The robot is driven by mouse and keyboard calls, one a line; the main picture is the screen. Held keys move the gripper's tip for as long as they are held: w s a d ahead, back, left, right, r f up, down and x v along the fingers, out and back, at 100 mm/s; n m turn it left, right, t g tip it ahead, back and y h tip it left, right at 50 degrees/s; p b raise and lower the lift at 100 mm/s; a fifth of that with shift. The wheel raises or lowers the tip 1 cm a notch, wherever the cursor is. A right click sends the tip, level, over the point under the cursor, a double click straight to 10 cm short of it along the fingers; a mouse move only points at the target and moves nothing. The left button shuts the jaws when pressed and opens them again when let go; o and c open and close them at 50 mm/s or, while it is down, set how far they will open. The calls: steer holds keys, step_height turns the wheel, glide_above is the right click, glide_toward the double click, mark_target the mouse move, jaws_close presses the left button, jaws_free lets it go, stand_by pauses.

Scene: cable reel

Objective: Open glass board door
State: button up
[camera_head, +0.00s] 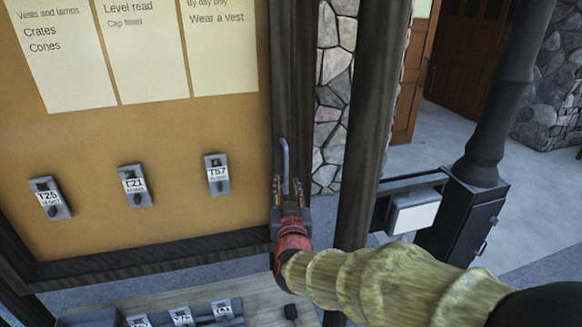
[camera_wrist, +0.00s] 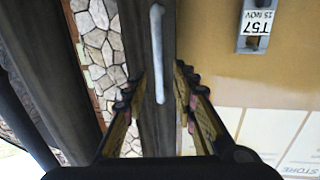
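The glass board door's dark wooden frame (camera_head: 283,80) runs up the right side of the tan notice board. Its glass is clear and hard to make out; the door appears closed over the board. A grey vertical bar handle (camera_head: 285,160) is on this frame, and it also shows in the wrist view (camera_wrist: 157,45). My gripper (camera_head: 286,182) is at the handle's lower part, pointing at the frame. In the wrist view my gripper (camera_wrist: 161,72) has its fingers apart, one on each side of the handle's line, with gaps showing. Contact with the handle cannot be told.
Tagged holders, such as T57 (camera_head: 217,174), hang on the board below paper sheets (camera_head: 144,50). A wooden shelf (camera_head: 258,290) with more tagged holders is below. A dark post (camera_head: 365,130) stands close right of my gripper. A black stove-like cabinet (camera_head: 462,225) is farther right.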

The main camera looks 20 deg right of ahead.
mark_target(286, 171)
steer(key=w, duration=0.2)
steer(key=w+d+p, duration=0.1)
steer(key=w, duration=0.5)
steer(key=shift+d+r+p, duration=0.15)
steer(key=shift+d+p, duration=0.2)
steer(key=shift+p, duration=0.05)
steer(key=shift+s, duration=0.1)
steer(key=shift+c, duration=1.1)
jaws_close()
